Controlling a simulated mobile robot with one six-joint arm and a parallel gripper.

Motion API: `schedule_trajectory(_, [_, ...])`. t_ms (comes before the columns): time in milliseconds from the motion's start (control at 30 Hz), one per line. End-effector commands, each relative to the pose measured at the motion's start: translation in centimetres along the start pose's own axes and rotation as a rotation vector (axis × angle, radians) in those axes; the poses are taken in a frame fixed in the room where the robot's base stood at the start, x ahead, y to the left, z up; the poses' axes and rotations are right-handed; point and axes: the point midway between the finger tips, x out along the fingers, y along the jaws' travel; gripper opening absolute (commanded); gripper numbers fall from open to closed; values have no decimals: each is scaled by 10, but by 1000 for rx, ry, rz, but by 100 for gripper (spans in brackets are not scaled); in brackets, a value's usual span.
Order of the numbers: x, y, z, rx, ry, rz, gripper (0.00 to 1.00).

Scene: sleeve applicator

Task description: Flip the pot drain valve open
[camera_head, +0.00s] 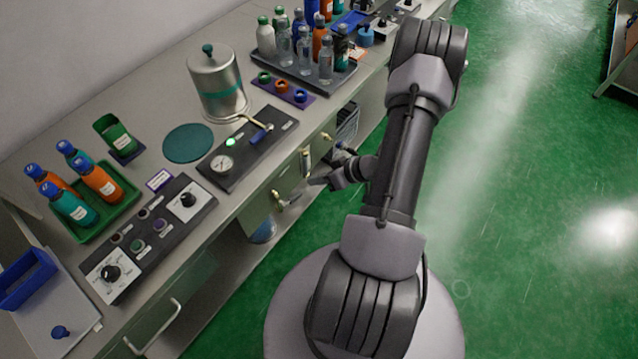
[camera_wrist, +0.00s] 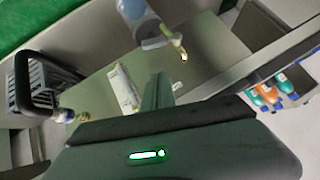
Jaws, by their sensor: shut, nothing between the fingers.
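A steel pot (camera_head: 217,88) with a teal band stands on the bench. A brass pipe with a blue lever (camera_head: 260,134) sits on the dark panel beside it. A brass valve (camera_head: 279,200) sticks out of the bench front; it also shows in the wrist view (camera_wrist: 176,42). The frames do not settle which fitting is the pot drain valve. My gripper (camera_head: 319,182) is shut and empty, in front of the bench, right of the brass valve and apart from it. In the wrist view the finger (camera_wrist: 158,92) points at the bench front.
A blue bucket (camera_head: 263,232) stands below the brass valve. A dark wire basket (camera_wrist: 37,82) is at the left of the wrist view. A pressure gauge (camera_head: 222,163) and a tray of bottles (camera_head: 325,82) are on the bench.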

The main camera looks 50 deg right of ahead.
Motion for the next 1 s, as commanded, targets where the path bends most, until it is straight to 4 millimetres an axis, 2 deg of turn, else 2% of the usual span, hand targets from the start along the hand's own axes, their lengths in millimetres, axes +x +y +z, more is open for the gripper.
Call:
schedule_trajectory(33, [15,1,4,-2,-2,-3,0])
schedule_trajectory(200, [52,2,4,-2,-1,-1,0])
schedule_trajectory(267, [64,1,3,-2,-1,-1,0])
schedule_trajectory(400, [78,2,21,2,-1,1,0])
schedule_trajectory(567, [85,1,28,1,0,2,0])
schedule_trajectory(1000, [86,0,29,5,0,-2,0])
